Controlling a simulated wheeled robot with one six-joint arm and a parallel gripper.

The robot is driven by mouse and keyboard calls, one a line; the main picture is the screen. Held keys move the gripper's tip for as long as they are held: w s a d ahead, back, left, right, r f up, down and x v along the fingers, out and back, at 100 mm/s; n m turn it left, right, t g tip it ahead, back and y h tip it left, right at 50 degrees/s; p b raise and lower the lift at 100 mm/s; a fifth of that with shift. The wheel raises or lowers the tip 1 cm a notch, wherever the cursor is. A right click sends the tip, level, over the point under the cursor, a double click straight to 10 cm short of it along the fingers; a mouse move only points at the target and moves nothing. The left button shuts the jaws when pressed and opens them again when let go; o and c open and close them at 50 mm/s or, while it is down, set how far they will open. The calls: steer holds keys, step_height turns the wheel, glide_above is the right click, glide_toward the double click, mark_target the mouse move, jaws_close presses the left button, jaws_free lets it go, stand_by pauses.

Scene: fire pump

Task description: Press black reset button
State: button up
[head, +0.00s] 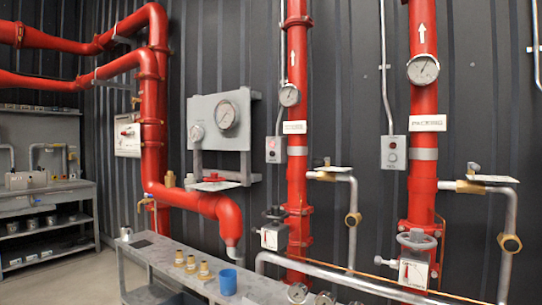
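I cannot make out a black reset button for certain. A small grey control box (394,152) with a small round fitting hangs on the wall beside the right red pipe. A similar grey box (275,150) hangs left of the middle red pipe. A white panel (127,136) with a small red part is on the wall at left, partly hidden by a red pipe. The markings on these boxes are too small to read. My gripper is not in view.
Thick red pipes (422,90) with gauges run up the dark ribbed wall. A grey bench (165,262) below holds brass fittings (191,265) and a blue cup (228,281). Metal pipes and valves stick out at lower right. A shelf unit (45,207) stands at far left.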

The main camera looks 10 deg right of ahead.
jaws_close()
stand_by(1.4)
